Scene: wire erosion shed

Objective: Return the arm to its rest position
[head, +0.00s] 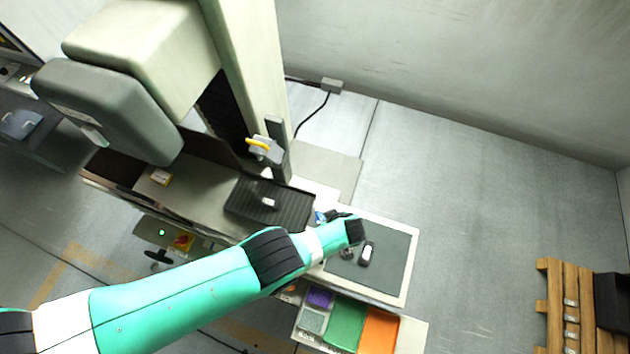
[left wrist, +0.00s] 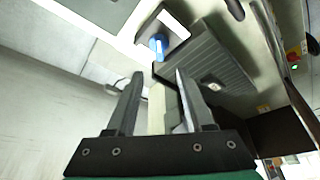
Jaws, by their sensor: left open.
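My left arm (head: 200,290) reaches in from the left of the head view, over the front of the machine bench. Its gripper (head: 331,216) is small and partly hidden behind the wrist there, between the ribbed tray and the grey mat. In the left wrist view the gripper (left wrist: 160,78) has its two dark fingers spread apart, with nothing held between them. A blue item (left wrist: 158,45) shows beyond the fingertips, apart from them. My right gripper is in neither view.
A black ribbed tray (head: 240,200) with a small pale piece (head: 268,203) lies beside the machine column. A grey mat (head: 390,262) carries a dark oblong item with a white top (head: 367,253). Coloured bins (head: 345,322) sit in front. A pallet (head: 553,300) stands right.

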